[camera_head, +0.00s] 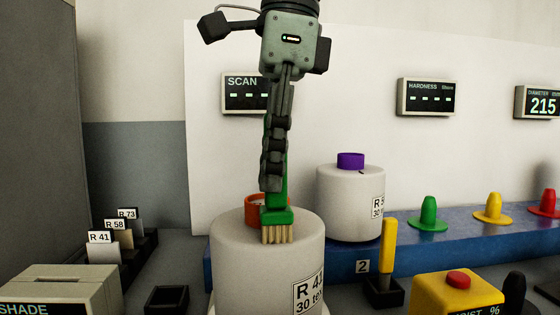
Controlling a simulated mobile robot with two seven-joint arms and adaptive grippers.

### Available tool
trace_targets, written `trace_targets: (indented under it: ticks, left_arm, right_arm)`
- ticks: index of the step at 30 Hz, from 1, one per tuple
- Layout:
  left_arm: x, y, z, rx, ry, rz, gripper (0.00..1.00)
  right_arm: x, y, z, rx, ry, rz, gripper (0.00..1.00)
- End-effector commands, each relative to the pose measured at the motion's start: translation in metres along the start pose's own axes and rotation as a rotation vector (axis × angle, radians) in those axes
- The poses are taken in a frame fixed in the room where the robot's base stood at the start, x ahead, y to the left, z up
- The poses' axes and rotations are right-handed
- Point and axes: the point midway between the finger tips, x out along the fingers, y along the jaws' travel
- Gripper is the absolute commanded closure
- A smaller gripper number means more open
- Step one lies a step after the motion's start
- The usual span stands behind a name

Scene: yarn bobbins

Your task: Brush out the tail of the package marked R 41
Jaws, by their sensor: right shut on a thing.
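The package marked R 41 (255,270) is a large off-white bobbin with an orange core tube (254,208), standing upright in the front middle. Its label is partly cut off by the curve. My right gripper (272,185) points down over it, shut on a green brush (281,215). The brush's pale bristles (278,235) face down at the package's top edge; I cannot tell whether they touch. The yarn tail is not visible. My left gripper is not in view.
A second package (345,205) with a purple core stands on a blue shelf (440,238) with green, yellow and red cones. A yellow-handled tool (388,248) stands in a black holder. A yellow box with red button (458,290) is front right. Cards (103,250) and a shade box (65,285) are left.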

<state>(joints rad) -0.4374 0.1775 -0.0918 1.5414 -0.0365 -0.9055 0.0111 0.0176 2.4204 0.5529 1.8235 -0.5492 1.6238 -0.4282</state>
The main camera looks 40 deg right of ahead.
Motion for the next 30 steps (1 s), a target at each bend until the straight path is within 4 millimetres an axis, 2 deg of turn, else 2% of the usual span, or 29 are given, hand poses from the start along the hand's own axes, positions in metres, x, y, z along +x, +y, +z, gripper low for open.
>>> trace_targets:
  ticks: [21, 30]
  left_arm:
    - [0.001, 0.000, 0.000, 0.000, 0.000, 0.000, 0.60]
    - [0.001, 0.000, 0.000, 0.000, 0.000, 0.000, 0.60]
  right_arm:
    - [0.005, -0.001, 0.022, 0.000, -0.003, 0.002, 1.00]
    - [0.005, -0.001, 0.024, -0.001, -0.003, 0.001, 1.00]
